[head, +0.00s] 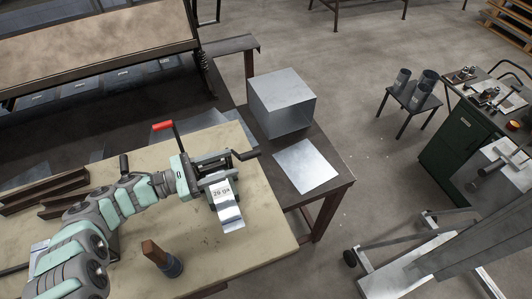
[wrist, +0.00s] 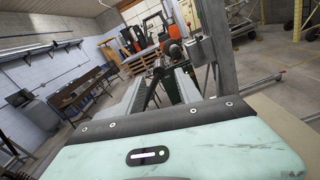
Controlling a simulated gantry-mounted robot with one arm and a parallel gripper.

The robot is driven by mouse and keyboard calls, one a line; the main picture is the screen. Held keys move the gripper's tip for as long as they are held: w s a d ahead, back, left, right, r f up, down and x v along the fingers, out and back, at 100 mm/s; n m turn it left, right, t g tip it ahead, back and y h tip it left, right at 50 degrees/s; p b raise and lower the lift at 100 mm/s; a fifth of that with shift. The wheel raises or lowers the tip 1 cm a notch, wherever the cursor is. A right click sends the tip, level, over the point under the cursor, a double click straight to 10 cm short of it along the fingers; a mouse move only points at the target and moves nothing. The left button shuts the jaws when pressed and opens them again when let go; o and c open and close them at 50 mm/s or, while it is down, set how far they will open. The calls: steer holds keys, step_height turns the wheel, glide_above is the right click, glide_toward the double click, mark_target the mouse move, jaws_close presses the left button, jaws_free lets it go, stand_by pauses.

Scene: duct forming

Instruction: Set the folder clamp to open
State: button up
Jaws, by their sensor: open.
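A small bench folder (head: 215,180) stands on the pale-topped workbench. A lever with a red handle (head: 163,125) rises at its left, and a dark bar with a black grip (head: 245,155) sticks out to the right. In the wrist view, a grey upright post (wrist: 216,45) stands close beyond my mint-coloured wrist housing.
A wooden-handled tool (head: 160,257) stands at the bench front, and dark angle bars (head: 48,190) lie at left. A sheet-metal box (head: 281,102) and a flat sheet (head: 306,166) rest on the side table. A green cabinet (head: 455,140) stands at far right.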

mark_target(262, 152)
steer(key=p+x, duration=0.2)
steer(key=x, duration=0.8)
steer(key=shift+w+d, duration=0.15)
steer(key=shift+d, duration=0.1)
jaws_close()
stand_by(1.0)
